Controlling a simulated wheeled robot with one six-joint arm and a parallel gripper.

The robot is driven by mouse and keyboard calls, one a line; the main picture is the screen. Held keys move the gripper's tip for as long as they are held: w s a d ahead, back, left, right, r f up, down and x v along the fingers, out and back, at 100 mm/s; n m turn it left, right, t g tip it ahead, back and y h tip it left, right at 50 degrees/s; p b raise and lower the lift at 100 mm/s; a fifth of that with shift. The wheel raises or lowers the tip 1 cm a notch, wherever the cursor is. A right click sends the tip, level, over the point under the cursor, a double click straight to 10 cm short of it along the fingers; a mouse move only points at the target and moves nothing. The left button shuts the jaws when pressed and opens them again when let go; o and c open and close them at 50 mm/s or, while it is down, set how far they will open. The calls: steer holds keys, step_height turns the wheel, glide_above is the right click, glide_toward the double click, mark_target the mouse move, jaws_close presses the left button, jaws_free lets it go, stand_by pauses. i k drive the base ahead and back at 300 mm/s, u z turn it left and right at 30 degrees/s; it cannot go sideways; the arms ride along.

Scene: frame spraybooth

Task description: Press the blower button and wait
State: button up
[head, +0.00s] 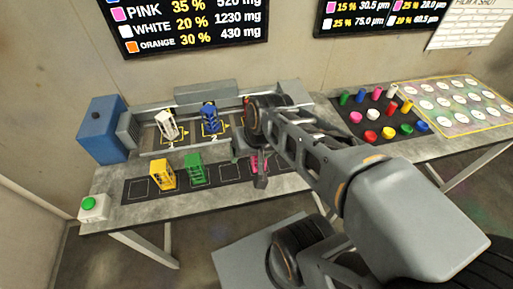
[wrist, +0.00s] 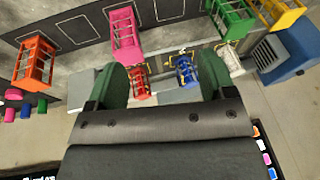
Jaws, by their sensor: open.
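The blower button is a green dome on a white box (head: 89,205) at the bench's front left corner in the head view. The blue blower (head: 101,130) with its grey nozzle stands at the back left, facing a booth holding a white frame (head: 167,126), a blue frame (head: 210,118) and a red frame (wrist: 138,84). My gripper (wrist: 163,82) is open and empty, its two green fingers apart. In the head view my gripper is over the middle of the bench, far right of the button. The button is not visible in the wrist view.
A yellow frame (head: 162,174), a green frame (head: 194,168) and a pink frame (wrist: 124,32) stand on the dark mat (head: 138,188). An orange frame (wrist: 36,62) shows in the wrist view. Coloured caps (head: 372,135) lie on the right. Bare bench surrounds the button box.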

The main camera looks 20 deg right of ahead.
mark_target(89, 203)
steer(key=u, duration=1.6)
